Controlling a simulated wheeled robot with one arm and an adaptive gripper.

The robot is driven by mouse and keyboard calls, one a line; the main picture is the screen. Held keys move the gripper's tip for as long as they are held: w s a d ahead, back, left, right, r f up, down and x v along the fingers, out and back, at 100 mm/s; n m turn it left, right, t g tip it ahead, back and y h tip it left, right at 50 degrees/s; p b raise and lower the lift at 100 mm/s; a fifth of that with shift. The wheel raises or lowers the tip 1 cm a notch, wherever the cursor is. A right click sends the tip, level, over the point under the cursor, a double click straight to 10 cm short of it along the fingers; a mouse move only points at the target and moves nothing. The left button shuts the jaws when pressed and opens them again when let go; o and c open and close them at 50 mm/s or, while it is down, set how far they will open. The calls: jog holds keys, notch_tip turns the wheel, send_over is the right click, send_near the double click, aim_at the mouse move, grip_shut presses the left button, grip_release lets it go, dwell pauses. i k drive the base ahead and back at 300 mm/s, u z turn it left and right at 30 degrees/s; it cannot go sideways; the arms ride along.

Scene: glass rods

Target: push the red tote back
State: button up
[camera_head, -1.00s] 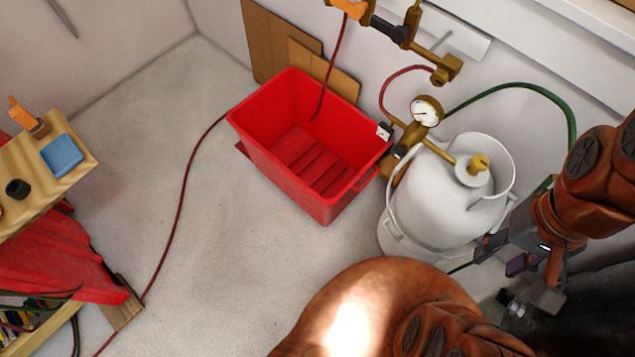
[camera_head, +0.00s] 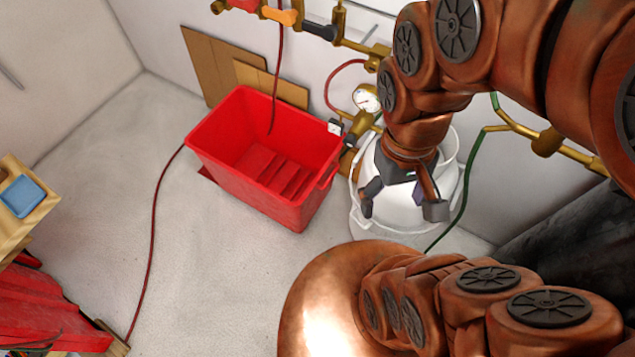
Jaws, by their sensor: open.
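The red tote (camera_head: 262,205) stands upright on the pale floor near the back wall, with its open top up and ribs on its bottom. It looks empty apart from a dark red hose that hangs over it. My gripper (camera_head: 402,212) is open and empty to the right of the tote. It hangs in front of the white gas cylinder and hides part of it. The gripper is apart from the tote, with a clear gap between them.
The white gas cylinder (camera_head: 443,190) with a pressure gauge (camera_head: 366,98) stands close to the tote's right side. Brown cardboard sheets (camera_head: 210,68) lean on the wall behind the tote. A dark red hose (camera_head: 151,240) runs along the floor at left. The floor before the tote is clear.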

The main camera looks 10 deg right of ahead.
aim_at(284, 175)
jog(key=z, duration=1.75)
jog(key=k, duration=1.2)
jog(key=u, duration=2)
jog(key=i, duration=0.5)
jog(key=u, duration=0.1)
